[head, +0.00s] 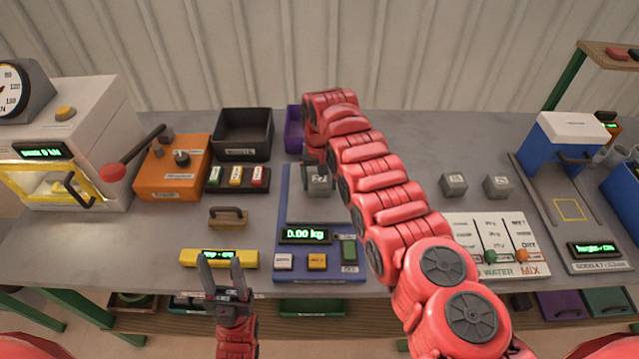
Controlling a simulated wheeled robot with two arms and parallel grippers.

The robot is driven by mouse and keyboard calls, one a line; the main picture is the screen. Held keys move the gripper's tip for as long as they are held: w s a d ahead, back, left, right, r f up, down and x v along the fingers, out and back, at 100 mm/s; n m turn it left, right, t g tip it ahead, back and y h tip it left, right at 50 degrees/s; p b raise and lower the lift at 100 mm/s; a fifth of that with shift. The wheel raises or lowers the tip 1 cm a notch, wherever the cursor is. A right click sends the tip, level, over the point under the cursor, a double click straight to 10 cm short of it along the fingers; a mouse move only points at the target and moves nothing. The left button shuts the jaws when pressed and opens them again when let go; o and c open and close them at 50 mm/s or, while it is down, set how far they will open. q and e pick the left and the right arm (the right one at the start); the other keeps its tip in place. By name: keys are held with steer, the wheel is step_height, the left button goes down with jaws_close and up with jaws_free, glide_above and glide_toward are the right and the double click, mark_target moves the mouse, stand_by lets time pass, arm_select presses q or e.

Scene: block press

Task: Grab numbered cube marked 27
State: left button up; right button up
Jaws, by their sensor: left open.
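A grey numbered cube (318,182) is at the blue scale (325,272), below the end of my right arm; its mark looks like 27 but is small. My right gripper (317,160) points down at this cube, and its fingers are mostly hidden by the arm, so I cannot tell if they grip it. Two other grey cubes, one (453,185) and another (497,187), sit on the table to the right, their marks too small to read. My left gripper (221,262) is open and empty at the front edge, by a yellow display bar (190,258).
The scale display (305,235) reads 0.00 kg. A white press (75,140) and an orange box (172,170) stand at left, with a black bin (243,130) behind. A brown-handled block (228,217) lies mid-left. A blue machine (570,140) stands at right.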

steer(key=c, duration=1.2)
jaws_close()
steer(key=shift+r, duration=0.1)
